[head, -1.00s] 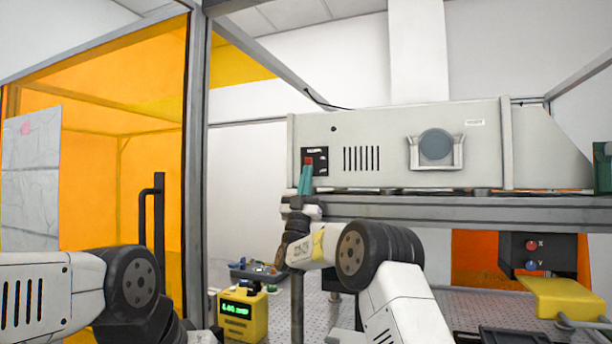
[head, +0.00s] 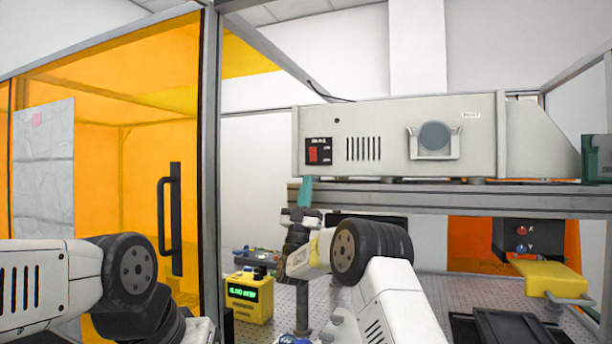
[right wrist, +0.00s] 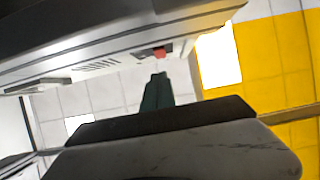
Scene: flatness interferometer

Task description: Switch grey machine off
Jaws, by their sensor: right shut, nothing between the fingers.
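The grey machine (head: 385,140) is a long box on a raised metal shelf. Its front has a black switch panel (head: 326,152) with a red rocker switch (head: 313,154) at the left end. The red switch also shows in the right wrist view (right wrist: 160,52), just beyond my fingertips. My right gripper (head: 304,190) has green fingers, shut and empty, below the switch panel and apart from it. The fingers also show in the right wrist view (right wrist: 158,80). Which way the rocker is pressed is too small to tell. My left arm is at lower left; its gripper is out of view.
The shelf edge (head: 450,201) runs under the machine, close to my right gripper. An orange enclosure with a black handle (head: 170,220) stands left. A yellow box with a green display (head: 248,297) sits below. A black box with X and Y buttons (head: 523,240) hangs right.

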